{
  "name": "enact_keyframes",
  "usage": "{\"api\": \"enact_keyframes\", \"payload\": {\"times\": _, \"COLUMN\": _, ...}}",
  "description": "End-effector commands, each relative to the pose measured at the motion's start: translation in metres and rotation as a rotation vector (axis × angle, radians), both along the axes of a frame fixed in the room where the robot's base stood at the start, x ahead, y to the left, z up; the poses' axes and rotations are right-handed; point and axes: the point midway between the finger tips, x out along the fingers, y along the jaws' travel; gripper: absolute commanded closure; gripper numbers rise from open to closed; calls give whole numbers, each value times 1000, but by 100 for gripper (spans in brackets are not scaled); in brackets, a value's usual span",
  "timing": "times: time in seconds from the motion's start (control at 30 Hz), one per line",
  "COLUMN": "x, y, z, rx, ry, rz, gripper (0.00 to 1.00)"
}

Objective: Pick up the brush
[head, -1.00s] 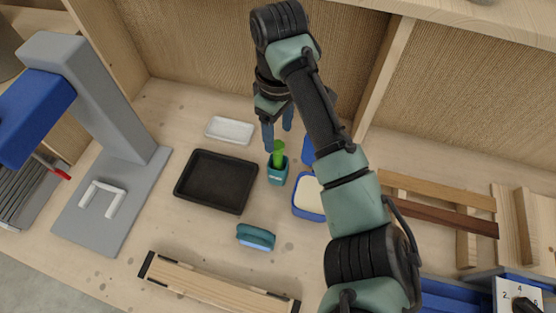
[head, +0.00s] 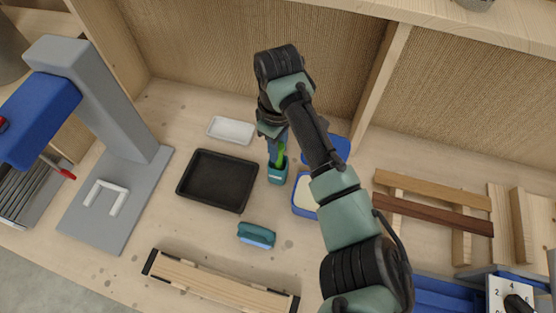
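A bright green handle (head: 282,153), which looks like the brush, stands upright in a small teal cup (head: 277,176) in the middle of the bench. Its lower end is hidden inside the cup. My gripper (head: 275,150) points down over the cup, with a blue finger close against the left side of the green handle. The other finger is mostly hidden by the handle and my arm. I cannot tell whether the fingers are closed on the handle.
A black tray (head: 245,192) lies just left of the cup, and a white dish (head: 232,130) is behind it. A blue box with cream contents (head: 304,196) is close on the right. A teal-and-blue block (head: 257,235) lies in front. A grey press (head: 108,222) stands left.

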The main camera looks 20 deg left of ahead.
Motion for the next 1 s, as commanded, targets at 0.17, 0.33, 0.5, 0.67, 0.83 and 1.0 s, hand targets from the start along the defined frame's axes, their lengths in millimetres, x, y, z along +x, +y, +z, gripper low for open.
{"api": "enact_keyframes", "payload": {"times": 0.17, "x": 0, "y": 0, "z": 0, "rx": 0, "ry": 0, "rz": 0, "gripper": 100}}
{"api": "enact_keyframes", "payload": {"times": 0.33, "x": 0, "y": 0, "z": 1, "rx": 0, "ry": -1, "rz": 0, "gripper": 100}}
{"api": "enact_keyframes", "payload": {"times": 0.5, "x": 0, "y": 0, "z": 3, "rx": 1, "ry": -1, "rz": 0, "gripper": 100}}
{"api": "enact_keyframes", "payload": {"times": 0.67, "x": 1, "y": 1, "z": 22, "rx": 1, "ry": -6, "rz": 0, "gripper": 100}}
{"api": "enact_keyframes", "payload": {"times": 0.83, "x": 1, "y": 1, "z": 57, "rx": 2, "ry": -5, "rz": 2, "gripper": 100}}
{"api": "enact_keyframes", "payload": {"times": 1.0, "x": 1, "y": 0, "z": 88, "rx": 0, "ry": -4, "rz": 0, "gripper": 100}}
